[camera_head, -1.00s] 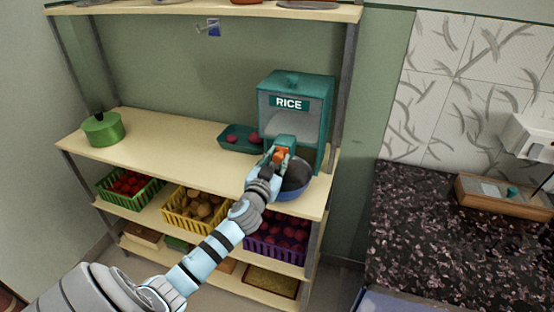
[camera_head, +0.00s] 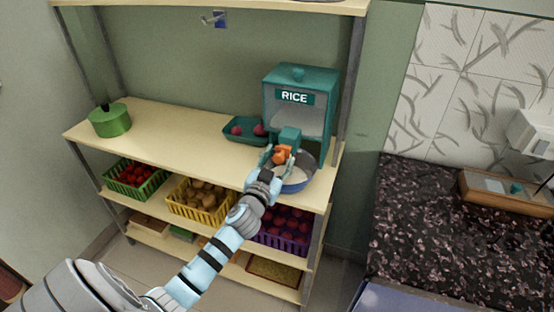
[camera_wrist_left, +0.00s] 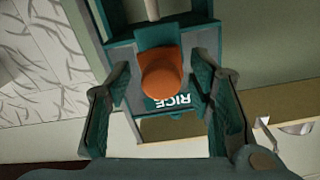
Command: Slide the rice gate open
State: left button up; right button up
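The teal rice dispenser (camera_head: 327,85), labelled RICE, stands at the right end of the shelf. Its gate has an orange knob (camera_head: 283,153) on a teal piece at the front. In the left wrist view the knob (camera_wrist_left: 160,76) sits between the fingers, with a gap on each side. My left gripper (camera_head: 279,161) is open around the knob. A blue bowl (camera_head: 298,188) stands below the gate, partly hidden by the gripper, with pale contents that look like rice. My right gripper is not in view.
A teal tray (camera_head: 238,139) with red items lies left of the dispenser. A green pot (camera_head: 110,122) stands at the shelf's left end. Yellow, green and purple baskets sit on the shelf below. The shelf middle is clear. A dark counter (camera_head: 430,235) is at right.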

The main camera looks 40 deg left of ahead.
pick_arm(q)
jog(key=v, duration=1.2)
jog(key=s+a+f+m+g+h, duration=0.1)
jog(key=s+f+g, duration=0.25)
jog(key=f, duration=0.75)
jog(key=s+a+f+m+g, duration=0.15)
jog(key=s+f, duration=0.25)
jog(key=f, duration=0.7)
jog(key=s+f+m+g+h, duration=0.1)
jog(key=s+f+g, duration=0.25)
jog(key=f, duration=0.75)
jog(key=s+d+f+g, duration=0.2)
jog(key=s+f, duration=0.3)
jog(key=s, duration=0.4)
jog(key=s+d+f+n+g+h, duration=0.1)
jog(key=s+d+f+g, duration=0.2)
jog(key=s+f, duration=0.3)
jog(key=s+d+f+n+g, duration=0.1)
jog(key=s+d+f, duration=0.3)
jog(key=s, duration=0.8)
jog(key=shift+f+g+h, duration=0.4)
jog(key=shift+f+g, duration=0.25)
jog(key=shift+g, duration=0.2)
